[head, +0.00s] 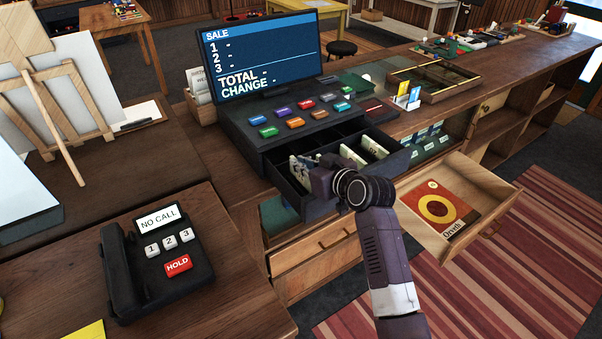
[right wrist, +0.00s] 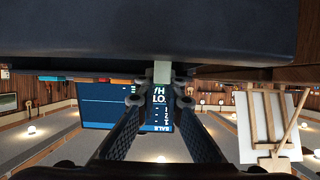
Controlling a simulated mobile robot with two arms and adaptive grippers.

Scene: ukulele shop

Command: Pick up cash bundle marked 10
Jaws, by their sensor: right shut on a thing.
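The open black cash drawer (head: 384,168) of the register holds several pale cash bundles. One bundle (head: 302,170) stands at the left end, close by my right gripper (head: 318,176). Two more bundles, a middle one (head: 352,156) and a right one (head: 374,147), lie farther right. Their marks are too small to read surely. My right gripper reaches into the drawer's left part; its wrist hides part of the drawer. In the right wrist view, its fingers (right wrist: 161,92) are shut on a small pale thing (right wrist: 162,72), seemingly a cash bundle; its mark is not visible. My left gripper is out of view.
The register screen (head: 262,54) and coloured keys (head: 296,122) stand behind the drawer. A lower wooden drawer (head: 490,186) is open to the right, holding a ukulele string packet (head: 438,209). A phone (head: 160,252) sits at front left.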

